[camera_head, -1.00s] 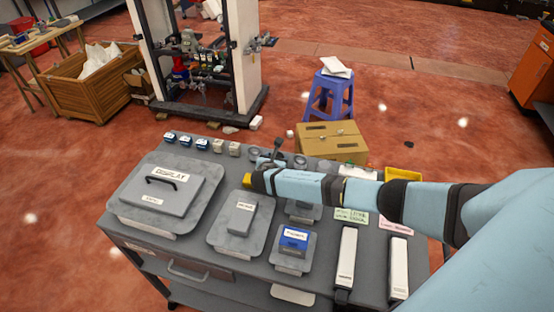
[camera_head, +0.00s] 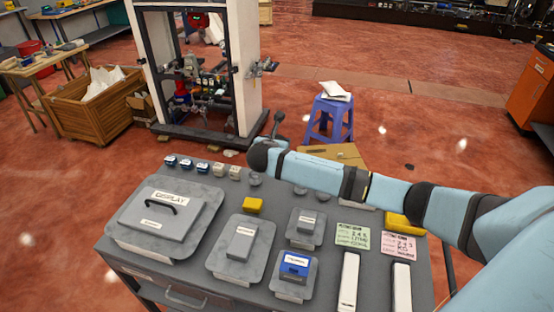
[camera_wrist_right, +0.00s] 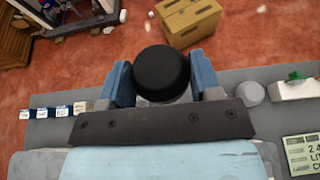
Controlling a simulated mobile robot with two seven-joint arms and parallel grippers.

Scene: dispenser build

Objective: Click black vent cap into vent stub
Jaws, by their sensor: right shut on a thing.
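The black vent cap (camera_wrist_right: 162,73) is a round black piece, seen in the right wrist view. My right gripper (camera_wrist_right: 162,88) is shut on it, with one blue finger on each side. In the head view my right arm reaches in from the right across the far part of the cart, and the gripper (camera_head: 276,126) is raised at its far edge, in front of the white frame (camera_head: 245,75). The frame carries metal fittings and valves (camera_head: 190,68). I cannot make out which part is the vent stub. My left gripper is out of view.
The grey cart top (camera_head: 190,245) holds a display panel (camera_head: 165,213), several lidded grey trays, a yellow block (camera_head: 253,204), small labelled blocks and two white bars. Behind it stand a cardboard box (camera_head: 335,153) and a blue stool (camera_head: 330,118). Open red floor lies around.

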